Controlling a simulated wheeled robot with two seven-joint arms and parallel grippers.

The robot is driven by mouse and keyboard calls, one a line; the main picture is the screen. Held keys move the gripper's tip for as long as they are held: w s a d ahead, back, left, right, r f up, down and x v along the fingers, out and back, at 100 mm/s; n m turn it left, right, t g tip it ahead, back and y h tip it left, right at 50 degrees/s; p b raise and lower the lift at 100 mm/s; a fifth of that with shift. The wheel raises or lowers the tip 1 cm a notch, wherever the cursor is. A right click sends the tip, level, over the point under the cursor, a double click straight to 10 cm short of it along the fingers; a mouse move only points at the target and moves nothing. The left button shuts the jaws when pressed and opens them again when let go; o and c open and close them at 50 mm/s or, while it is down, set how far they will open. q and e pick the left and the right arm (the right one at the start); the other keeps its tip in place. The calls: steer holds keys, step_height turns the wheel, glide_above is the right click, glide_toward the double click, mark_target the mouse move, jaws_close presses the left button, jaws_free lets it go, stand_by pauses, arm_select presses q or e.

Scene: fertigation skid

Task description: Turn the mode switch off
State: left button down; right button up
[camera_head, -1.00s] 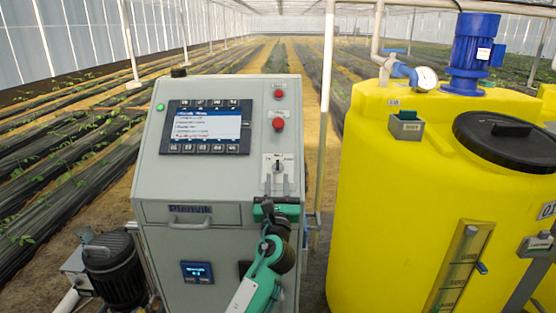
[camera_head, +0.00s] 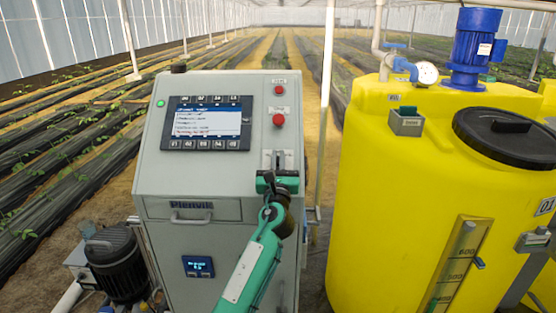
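The mode switch sits on a pale plate (camera_head: 267,157) at the lower right of the grey cabinet's sloping panel. The gripper hides the switch knob and most of the plate's labels, so the knob's position is not visible. Whether the fingers are closed on the knob cannot be made out. My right gripper is out of view.
Above the plate are two red buttons (camera_head: 279,120) and left of it a lit display (camera_head: 207,123). A drawer handle (camera_head: 191,219) juts from the cabinet front. A yellow tank (camera_head: 400,190) stands close on the right, a dark motor (camera_head: 117,262) at lower left.

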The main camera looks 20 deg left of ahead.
arm_select(q)
steer(key=shift+f+n+g+y+b, duration=0.3)
steer(key=shift+n+y+b, duration=0.4)
steer(key=shift+b, duration=0.15)
steer(key=n+g+y+b, duration=0.3)
steer(key=n+y+b, duration=0.1)
steer(key=n+y, duration=0.1)
steer(key=n+g+y+b, duration=0.2)
steer(key=n+g+y, duration=0.1)
steer(key=n+g, duration=0.1)
steer(key=shift+r+n, duration=0.1)
steer(key=shift+n, duration=0.3)
steer(key=shift+a+r+n+g+y+b, duration=0.1)
steer(key=shift+n+g+y+b, duration=0.4)
steer(key=shift+n+g+y, duration=0.7)
steer(key=shift+s+n+g+h, duration=0.1)
steer(key=shift+n+g+h, duration=0.25)
steer(key=shift+g, duration=0.25)
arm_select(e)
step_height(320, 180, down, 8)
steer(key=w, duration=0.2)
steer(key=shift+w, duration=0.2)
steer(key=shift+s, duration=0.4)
arm_select(q)
steer(key=c, duration=1.5)
jaws_free()
steer(key=shift+c, duration=0.2)
